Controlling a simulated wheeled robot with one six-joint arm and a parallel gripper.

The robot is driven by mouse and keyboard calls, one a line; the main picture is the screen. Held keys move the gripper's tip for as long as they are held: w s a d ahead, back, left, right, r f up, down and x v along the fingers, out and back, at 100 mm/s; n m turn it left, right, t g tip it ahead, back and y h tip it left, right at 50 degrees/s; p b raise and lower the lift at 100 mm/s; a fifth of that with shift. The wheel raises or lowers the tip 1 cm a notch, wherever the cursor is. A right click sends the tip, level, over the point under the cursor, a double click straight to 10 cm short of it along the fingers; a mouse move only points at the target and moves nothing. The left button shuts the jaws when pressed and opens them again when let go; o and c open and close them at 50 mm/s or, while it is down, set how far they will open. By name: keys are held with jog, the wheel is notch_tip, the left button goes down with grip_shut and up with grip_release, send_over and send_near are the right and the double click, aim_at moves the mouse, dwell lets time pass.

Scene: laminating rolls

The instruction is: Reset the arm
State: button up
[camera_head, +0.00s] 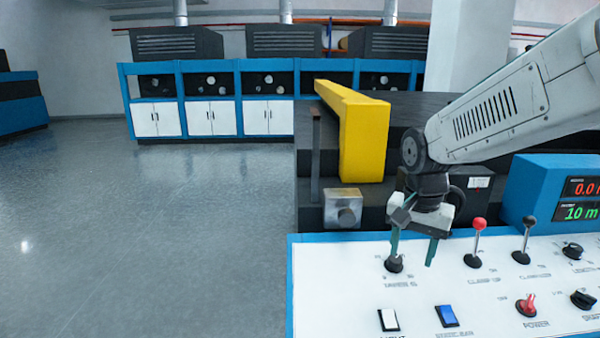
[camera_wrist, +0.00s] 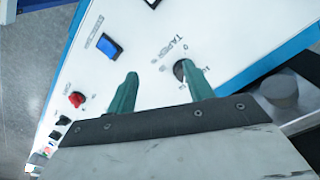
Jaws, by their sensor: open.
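My gripper (camera_head: 414,248) hangs from the white arm over the left part of a white control panel (camera_head: 340,285). Its two green fingers are apart with nothing between them. In the wrist view the open fingers (camera_wrist: 160,92) point at the panel, and a black knob (camera_wrist: 180,70) shows close beside the right finger. In the head view this knob (camera_head: 394,264) is just below the left finger; whether they touch I cannot tell.
The panel carries a red-topped lever (camera_head: 478,225), a black-topped lever (camera_head: 527,228), a blue switch (camera_head: 447,316), a white switch (camera_head: 388,320) and a red power knob (camera_head: 526,305). A blue display box (camera_head: 533,190) and a yellow bar (camera_head: 364,140) stand behind. Open floor lies left.

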jog(key=s+d+r+n, duration=0.1)
jog(key=s+r+n, duration=0.1)
jog(key=s, duration=1)
jog(key=s+d+r+n, duration=0.2)
jog(key=s+n, duration=0.2)
jog(key=s, duration=0.7)
jog(key=shift+s+n+t, duration=0.3)
jog(key=shift+s+n, duration=0.05)
jog(key=shift+n, duration=0.05)
